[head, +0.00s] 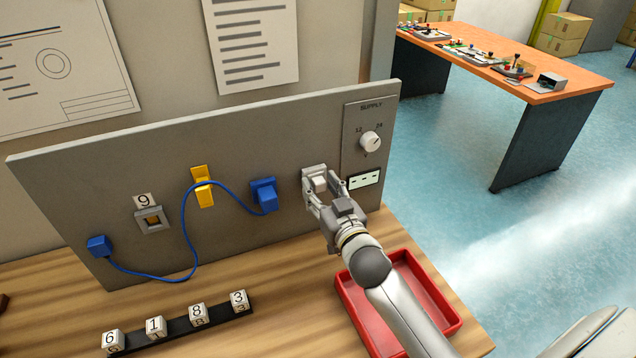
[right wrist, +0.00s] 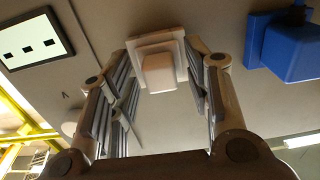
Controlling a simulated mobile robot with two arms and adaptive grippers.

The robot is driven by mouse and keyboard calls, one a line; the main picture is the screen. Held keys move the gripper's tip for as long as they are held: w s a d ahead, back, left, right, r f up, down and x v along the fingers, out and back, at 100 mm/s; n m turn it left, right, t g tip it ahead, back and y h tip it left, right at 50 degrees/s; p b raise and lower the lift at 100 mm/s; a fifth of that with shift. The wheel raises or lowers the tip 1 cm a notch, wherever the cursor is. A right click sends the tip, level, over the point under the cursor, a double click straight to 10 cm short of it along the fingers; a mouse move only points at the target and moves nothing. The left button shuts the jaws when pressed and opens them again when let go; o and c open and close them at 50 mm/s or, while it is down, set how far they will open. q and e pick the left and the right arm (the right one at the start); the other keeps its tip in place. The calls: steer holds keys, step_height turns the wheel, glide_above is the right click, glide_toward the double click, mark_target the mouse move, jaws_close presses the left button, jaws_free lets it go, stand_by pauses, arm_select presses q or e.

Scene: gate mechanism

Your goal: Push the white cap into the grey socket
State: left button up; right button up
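The white cap (head: 319,180) is at the front of the grey panel, right of the blue plug. In the right wrist view the cap (right wrist: 159,72) is a pale block standing out from a square light plate (right wrist: 157,43), which looks like the grey socket. How deep the cap sits cannot be told. My right gripper (head: 316,191) is at the panel with its fingers on either side of the cap. In the right wrist view its fingers (right wrist: 164,90) are spread, with gaps visible beside the cap. My left gripper is not in view.
The panel (head: 105,200) also holds a blue plug (head: 264,195) on a blue cable, a yellow connector (head: 202,187), a square frame (head: 153,219) under a 9, and a supply knob (head: 370,141). A red tray (head: 440,296) and numbered cubes (head: 155,326) are on the wooden bench.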

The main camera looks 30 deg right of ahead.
mark_target(321, 188)
jaws_close()
steer(key=shift+s, duration=0.35)
stand_by(0.3)
steer(key=shift+s+a+p, duration=0.2)
steer(key=shift+s+p, duration=0.35)
steer(key=shift+s, duration=1.95)
